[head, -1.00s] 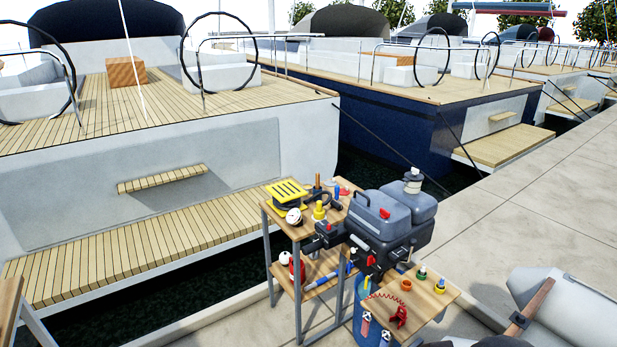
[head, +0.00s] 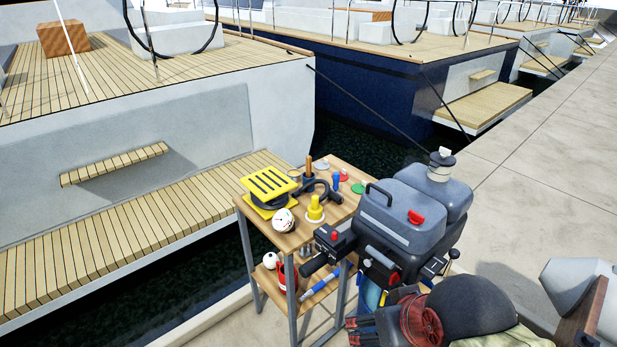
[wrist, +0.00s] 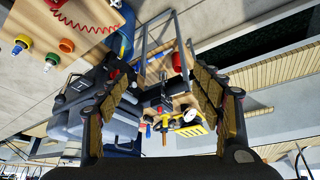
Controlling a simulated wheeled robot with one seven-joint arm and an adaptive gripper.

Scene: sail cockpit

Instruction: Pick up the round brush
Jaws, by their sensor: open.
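A brown upright handle with a dark base (head: 309,173), which may be the round brush, stands on the upper wooden top of the small table (head: 340,163); its bristles cannot be made out. In the wrist view a thin brown handle (wrist: 164,139), likely the same thing, is small and distant beyond my fingers. My gripper (wrist: 160,78) is open, with one finger on each side of the wrist view and nothing between them close by. In the head view my gripper (head: 362,328) is at the bottom, in front of and below the table top, apart from the handle.
A grey outboard motor (head: 405,215) stands right beside the table. A yellow-and-black slatted item (head: 270,188), a white ball (head: 284,220) and a yellow piece (head: 316,208) crowd the top. A red bottle (head: 283,278) is on the lower shelf. Open pavement (head: 540,180) lies right.

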